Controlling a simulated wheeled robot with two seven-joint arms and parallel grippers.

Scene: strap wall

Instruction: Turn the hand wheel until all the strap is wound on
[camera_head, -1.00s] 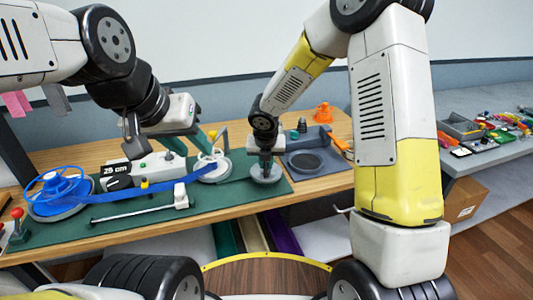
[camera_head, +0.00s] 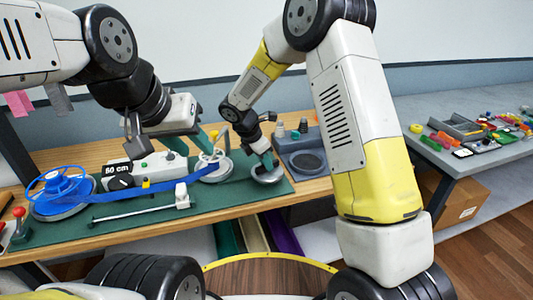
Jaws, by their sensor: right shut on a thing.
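The blue strap (camera_head: 140,191) runs across the green mat from a blue spoked reel (camera_head: 62,186) at the left to a white spoked reel (camera_head: 212,172). A round grey disc (camera_head: 262,181), which looks like the hand wheel, lies right of the white reel. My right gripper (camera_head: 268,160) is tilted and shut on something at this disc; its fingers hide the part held. My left gripper (camera_head: 205,141) hovers by the white reel; its jaw gap is unclear. A display (camera_head: 117,170) behind the strap reads 50 cm.
A white bar (camera_head: 140,208) lies in front of the strap. A red-knobbed lever (camera_head: 18,215) stands at the far left. A grey tray (camera_head: 302,145) is right of the disc. The side table at right holds several small coloured parts.

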